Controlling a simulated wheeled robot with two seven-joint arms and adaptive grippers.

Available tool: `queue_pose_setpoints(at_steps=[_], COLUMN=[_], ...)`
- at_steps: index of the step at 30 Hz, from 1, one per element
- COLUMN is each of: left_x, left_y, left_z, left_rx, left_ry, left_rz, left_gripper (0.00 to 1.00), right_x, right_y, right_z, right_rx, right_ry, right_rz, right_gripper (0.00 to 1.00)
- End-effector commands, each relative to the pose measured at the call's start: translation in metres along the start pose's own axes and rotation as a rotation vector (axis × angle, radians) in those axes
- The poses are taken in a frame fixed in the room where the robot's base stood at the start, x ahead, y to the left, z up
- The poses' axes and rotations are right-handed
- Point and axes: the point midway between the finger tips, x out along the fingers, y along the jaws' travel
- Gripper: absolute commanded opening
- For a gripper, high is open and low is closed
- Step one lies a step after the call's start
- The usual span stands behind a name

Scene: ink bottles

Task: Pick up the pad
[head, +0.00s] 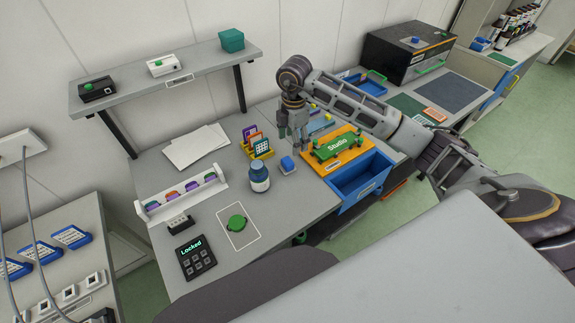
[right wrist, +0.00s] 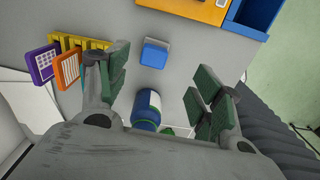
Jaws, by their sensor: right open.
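A small blue pad (head: 287,163) on a light grey base stands on the grey table, right of the ink bottle (head: 259,177). In the right wrist view the blue pad (right wrist: 154,54) lies ahead of the gap between my fingers, apart from them. My right gripper (head: 293,139) is open and empty above the table, just behind the pad in the head view. Its green-lined fingers (right wrist: 160,92) are spread wide in the wrist view, with the blue bottle (right wrist: 146,108) visible between them. My left gripper is not in view.
A yellow rack (head: 262,151) with coloured cards stands left of the pad. An orange Studio tray (head: 353,158) and a blue bin (head: 358,187) are to its right. A round green piece (head: 237,223) lies in a white-outlined rectangle. A shelf (head: 180,80) stands behind.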

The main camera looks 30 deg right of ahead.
Motion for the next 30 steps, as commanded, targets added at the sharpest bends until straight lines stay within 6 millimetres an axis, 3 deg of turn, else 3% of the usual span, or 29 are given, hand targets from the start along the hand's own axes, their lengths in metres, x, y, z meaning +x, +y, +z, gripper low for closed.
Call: queue_pose_setpoints(at_steps=[12,30], left_x=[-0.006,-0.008], left_y=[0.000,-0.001], left_z=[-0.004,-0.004], left_rx=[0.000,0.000], left_ry=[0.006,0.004], left_rz=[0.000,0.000], left_gripper=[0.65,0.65], right_x=[0.051,0.062], right_y=[0.000,0.001], right_z=[-0.001,-0.002], right_rx=[0.000,-0.001], right_ry=[0.000,0.001], right_rz=[-0.001,-0.001], right_gripper=[0.66,0.66])
